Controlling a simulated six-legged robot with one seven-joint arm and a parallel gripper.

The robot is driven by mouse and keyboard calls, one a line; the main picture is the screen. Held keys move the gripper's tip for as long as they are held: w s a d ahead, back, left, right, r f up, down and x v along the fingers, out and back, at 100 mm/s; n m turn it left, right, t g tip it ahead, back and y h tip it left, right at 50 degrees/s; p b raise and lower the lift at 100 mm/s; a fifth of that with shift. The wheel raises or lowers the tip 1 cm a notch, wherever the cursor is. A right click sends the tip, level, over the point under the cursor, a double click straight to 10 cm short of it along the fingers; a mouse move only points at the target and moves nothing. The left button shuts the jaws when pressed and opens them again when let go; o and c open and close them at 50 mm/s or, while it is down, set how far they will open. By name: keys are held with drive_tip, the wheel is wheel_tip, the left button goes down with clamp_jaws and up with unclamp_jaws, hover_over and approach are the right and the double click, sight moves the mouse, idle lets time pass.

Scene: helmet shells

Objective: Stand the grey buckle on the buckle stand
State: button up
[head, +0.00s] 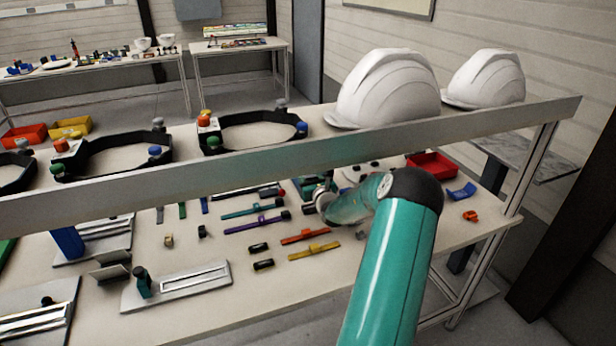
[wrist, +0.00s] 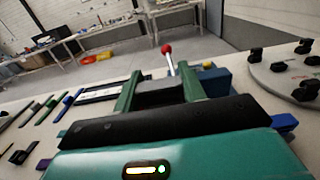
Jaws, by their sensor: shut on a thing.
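My gripper (wrist: 158,92) has its two green fingers closed on a grey block-like piece, which I take to be the grey buckle (wrist: 160,95). The buckle sits between the fingers, above the table, its lower part hidden by the dark gripper body. In the head view my gripper (head: 318,188) is small and partly hidden by my arm and the shelf rail, and the buckle cannot be made out there. I cannot tell for sure which fixture is the buckle stand; a grey angled metal bracket (head: 112,268) stands at the left of the table.
A shelf rail (head: 290,150) crosses above the table, with white helmets (head: 388,92) and black rings (head: 112,158). Coloured straps (head: 315,250) lie mid-table. A red-tipped rod (wrist: 168,52) and blue block (wrist: 216,80) show beyond my fingers. A round disc with black knobs (wrist: 285,72) is at right.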

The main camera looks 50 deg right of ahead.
drive_tip(key=shift+s, duration=0.15)
drive_tip(key=shift+a+f, duration=0.15)
drive_tip(key=shift+f, duration=2.75)
drive_tip(key=shift+f, duration=1.55)
drive_tip(key=o, duration=1)
drive_tip(key=shift+o, duration=0.2)
drive_tip(key=shift+s, duration=0.1)
drive_tip(key=v, duration=1.3)
drive_tip(key=shift+s+a, duration=0.1)
drive_tip(key=shift+s, duration=0.2)
